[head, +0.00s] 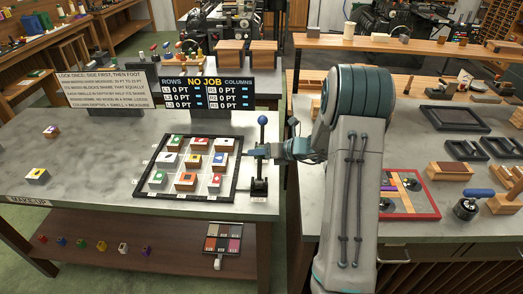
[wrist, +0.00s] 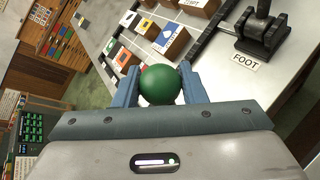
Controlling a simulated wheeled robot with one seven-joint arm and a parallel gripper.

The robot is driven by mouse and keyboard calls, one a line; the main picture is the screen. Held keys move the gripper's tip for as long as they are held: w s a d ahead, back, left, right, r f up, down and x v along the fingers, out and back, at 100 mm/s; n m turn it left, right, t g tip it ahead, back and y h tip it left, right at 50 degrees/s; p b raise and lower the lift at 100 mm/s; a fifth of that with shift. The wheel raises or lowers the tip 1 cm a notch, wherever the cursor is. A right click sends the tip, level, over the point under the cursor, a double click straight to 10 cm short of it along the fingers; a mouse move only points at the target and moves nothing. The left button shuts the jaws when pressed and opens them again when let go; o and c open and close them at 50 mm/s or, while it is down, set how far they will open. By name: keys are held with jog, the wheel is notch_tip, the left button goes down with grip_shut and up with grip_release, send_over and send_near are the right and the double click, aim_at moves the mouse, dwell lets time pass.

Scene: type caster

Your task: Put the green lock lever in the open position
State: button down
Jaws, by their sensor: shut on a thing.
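A round green knob (wrist: 160,85) sits between the two blue fingers of my gripper (wrist: 159,88) in the wrist view, and the fingers are shut on it. Its stem and base are hidden behind the knob and the gripper. In the head view my gripper (head: 258,151) is at the right side of the framed block tray, and I cannot make out the green knob there. The lever's exact angle cannot be told.
A black lever base labelled FOOT (wrist: 263,35) stands close by. An upright rod with a blue knob (head: 262,120) rises beside my gripper. The framed tray (head: 235,165) holds several coloured blocks. A scoreboard (head: 207,92) stands behind it.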

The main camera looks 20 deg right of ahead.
jog(key=shift+d, duration=0.1)
jog(key=c, duration=0.9)
grip_release()
jog(key=shift+w, duration=0.1)
jog(key=b+v, duration=0.2)
jog(key=v, duration=1.1)
jog(key=shift+s+d+r+b, duration=0.2)
jog(key=shift+d+b, duration=0.05)
jog(key=shift+b, duration=0.1)
